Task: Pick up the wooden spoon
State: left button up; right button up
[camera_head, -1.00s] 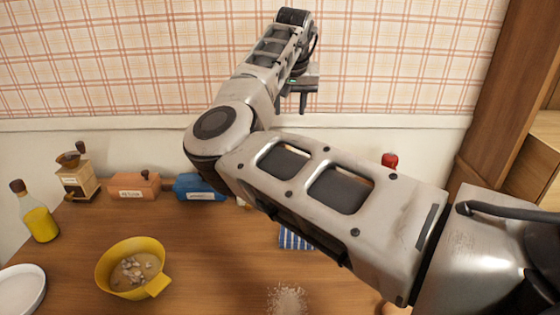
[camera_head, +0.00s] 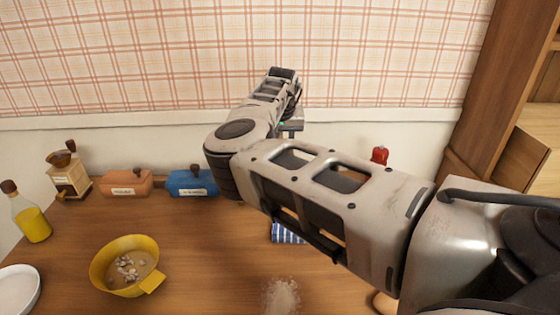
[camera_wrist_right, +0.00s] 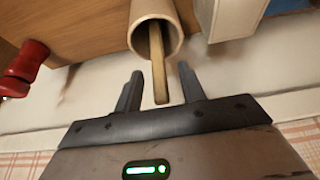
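No spoon bowl shows, so I cannot tell which is the wooden spoon. My right gripper (camera_wrist_right: 160,76) is open, its fingers pointing toward the holder. In the head view, my right gripper (camera_head: 291,126) is mostly hidden behind my arm, as is the holder. My left gripper is not in view.
A red-topped item (camera_head: 380,155) stands near the wall. A blue box (camera_head: 190,182), an orange box (camera_head: 125,183), a grinder (camera_head: 68,178), an oil bottle (camera_head: 33,222) and a yellow bowl (camera_head: 125,245) stand on the left. A striped cloth (camera_head: 287,234) lies mid-table.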

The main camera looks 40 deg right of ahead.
grip_shut()
jog(key=shift+r, duration=0.1)
